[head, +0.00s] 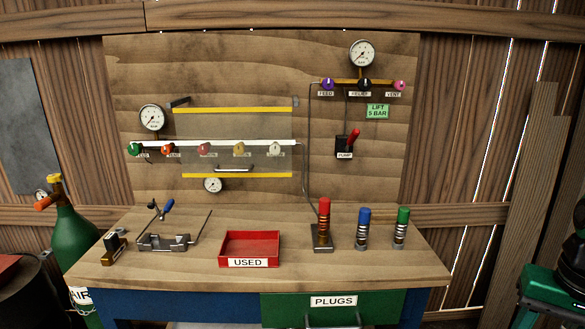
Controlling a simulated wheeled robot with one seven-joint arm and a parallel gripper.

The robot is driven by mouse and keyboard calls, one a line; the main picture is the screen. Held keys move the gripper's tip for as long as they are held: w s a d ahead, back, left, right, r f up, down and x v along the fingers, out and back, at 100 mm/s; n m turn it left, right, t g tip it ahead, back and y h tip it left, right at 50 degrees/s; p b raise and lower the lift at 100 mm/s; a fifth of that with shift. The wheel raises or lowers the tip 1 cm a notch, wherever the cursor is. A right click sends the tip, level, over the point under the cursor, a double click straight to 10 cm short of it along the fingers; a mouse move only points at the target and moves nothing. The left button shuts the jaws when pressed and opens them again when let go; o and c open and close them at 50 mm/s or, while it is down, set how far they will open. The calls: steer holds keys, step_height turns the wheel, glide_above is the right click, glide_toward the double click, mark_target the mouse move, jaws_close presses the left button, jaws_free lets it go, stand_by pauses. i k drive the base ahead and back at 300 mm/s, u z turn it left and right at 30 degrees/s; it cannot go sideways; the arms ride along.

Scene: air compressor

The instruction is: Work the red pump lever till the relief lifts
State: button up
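The red pump lever (353,137) sticks up and to the right from the black pump block (343,147) on the wooden backboard, above a label reading PUMP. A thin line runs up from the pump to a brass manifold with a purple FEED knob (327,84), a black middle knob (364,85) labelled RELIEF and a pink VENT knob (398,86). A round gauge (362,54) marked BAR stands above the manifold; its reading is too small to tell. A green sign (377,111) reads LIFT 5 BAR. My gripper is not in view.
On the bench (290,276) stand a red USED tray (249,249), a red-topped spring part (323,224), blue (363,228) and green (401,228) ones, and a clamp-like fixture (165,241). A green AIR cylinder (75,243) stands left, green machinery (548,287) right.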

mark_target(353, 136)
steer(key=k, duration=1)
steer(key=z, duration=1.15)
steer(key=i, duration=1.45)
steer(key=u, duration=1.6)
